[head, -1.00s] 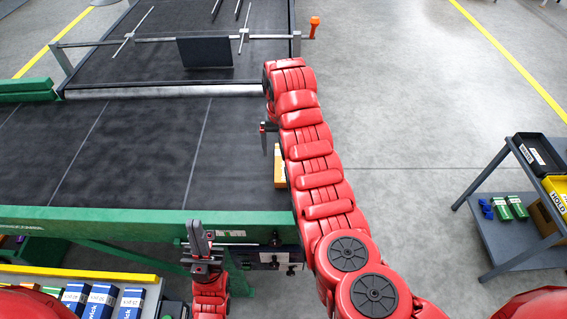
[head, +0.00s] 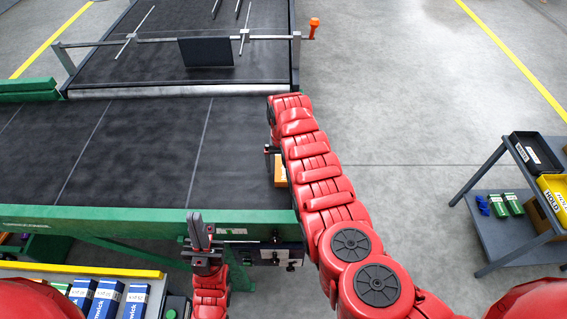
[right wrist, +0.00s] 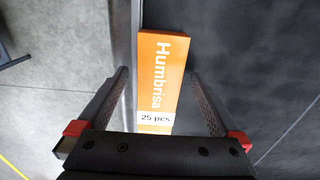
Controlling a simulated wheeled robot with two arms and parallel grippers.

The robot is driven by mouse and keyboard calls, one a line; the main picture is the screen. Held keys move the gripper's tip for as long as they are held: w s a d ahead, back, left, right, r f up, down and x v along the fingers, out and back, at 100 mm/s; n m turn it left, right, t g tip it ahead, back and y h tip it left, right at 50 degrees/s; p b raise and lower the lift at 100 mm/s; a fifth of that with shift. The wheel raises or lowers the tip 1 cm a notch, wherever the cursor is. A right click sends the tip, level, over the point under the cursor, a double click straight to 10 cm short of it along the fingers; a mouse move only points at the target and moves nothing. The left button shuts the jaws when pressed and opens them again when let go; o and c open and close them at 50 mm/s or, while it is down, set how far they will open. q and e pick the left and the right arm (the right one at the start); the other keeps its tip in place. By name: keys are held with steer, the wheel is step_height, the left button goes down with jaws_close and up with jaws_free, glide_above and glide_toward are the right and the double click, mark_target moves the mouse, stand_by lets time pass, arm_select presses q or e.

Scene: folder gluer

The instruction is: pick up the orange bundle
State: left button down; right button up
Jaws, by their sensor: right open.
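The orange bundle (right wrist: 160,85) is a flat orange pack reading "Humbrisa" and "25 pcs". It lies on the dark belt near its right edge. In the head view only a sliver of the orange bundle (head: 281,174) shows, and my right arm hides the rest. My right gripper (right wrist: 158,76) is open and empty, with one finger on each side of the bundle in the picture. Whether the fingertips reach down to its level I cannot tell. In the head view my right gripper (head: 272,158) is mostly hidden. My left gripper (head: 199,230) points up before the green rail, apart from the bundle; its jaw gap is unclear.
The green rail (head: 140,218) runs along the belt's near edge, with a control box (head: 268,254) below. A metal strip edges the belt beside the bundle. A grey cart (head: 490,222) with bins stands right. Blue packs (head: 106,298) stand at lower left. The belt (head: 130,150) is otherwise clear.

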steer(key=c, duration=1.5)
steer(key=shift+r, duration=0.15)
